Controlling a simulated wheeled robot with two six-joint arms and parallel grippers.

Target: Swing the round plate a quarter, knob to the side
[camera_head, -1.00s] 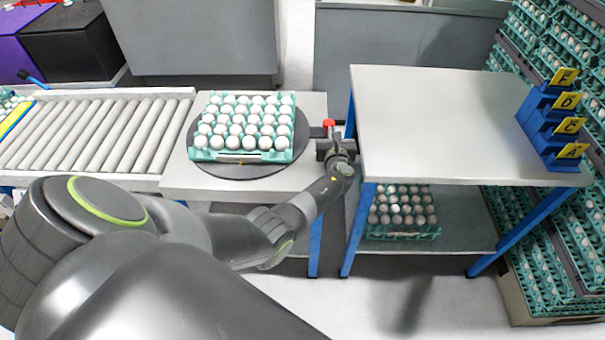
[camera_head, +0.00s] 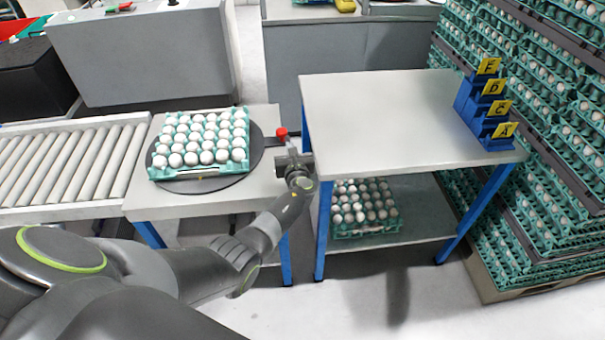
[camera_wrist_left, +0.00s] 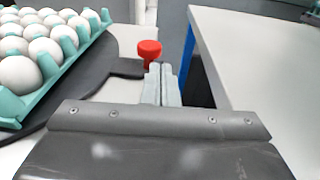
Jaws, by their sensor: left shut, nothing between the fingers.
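The round plate (camera_head: 254,152) is dark and flat and lies on a light table; it also shows in the left wrist view (camera_wrist_left: 97,75). A green tray (camera_head: 200,171) of white eggs sits on it. An arm sticks out from the plate to the right and ends at a red knob (camera_head: 281,133), pointing to the picture's right. My left gripper (camera_head: 291,157) is shut and empty, just on the near side of the knob. In the left wrist view the closed fingers (camera_wrist_left: 163,80) stand close to the red knob (camera_wrist_left: 149,48); whether they touch is unclear. My right gripper is out of view.
A roller conveyor (camera_head: 70,168) adjoins the table on the left. A grey-topped bench (camera_head: 385,120) with blue legs stands close on the right, with another egg tray (camera_head: 362,232) on its lower shelf. Blue lettered holders (camera_head: 485,112) stand on the bench, with stacked egg trays (camera_head: 560,130) beyond.

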